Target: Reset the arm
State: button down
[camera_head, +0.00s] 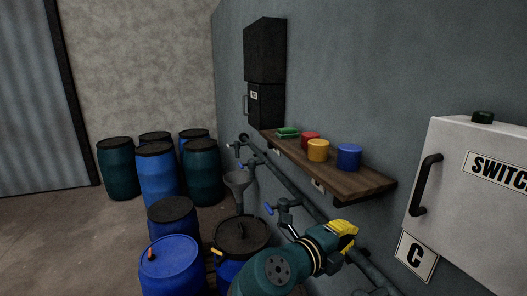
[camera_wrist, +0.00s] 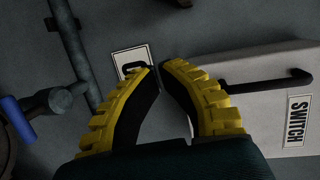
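My gripper (camera_head: 345,228) has yellow ridged fingers and stands out from my teal arm in front of the grey wall. It is below the wooden shelf and left of the switch box. In the wrist view the fingers of my gripper (camera_wrist: 158,68) have black inner pads, and their tips come together with almost no gap. Nothing is held between them; bare wall shows between the pads.
A shelf (camera_head: 345,183) holds red, yellow and blue containers. Pipes with valves (camera_head: 285,205) run below. Blue and green drums (camera_head: 157,175) stand left.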

jog(key=s+a+r+n+t+y+p, duration=0.1)
jog(key=s+a+r+n+t+y, duration=0.3)
jog(key=n, duration=0.5)
jog(key=s+a+r+n+t+y+p, duration=0.1)
jog(key=s+a+r+n+t+y, duration=0.3)
jog(key=s+r+n, duration=0.4)
jog(key=s+a+r+n+t+y+p, duration=0.2)
jog(key=s+a+r+n+t+y, duration=0.2)
jog(key=s+n, duration=0.6)
jog(key=shift+s+r+n+t+y, duration=0.35)
jog(key=shift+r+n, duration=0.55)
jog(key=shift+r, duration=0.3)
jog(key=shift+w, duration=0.1)
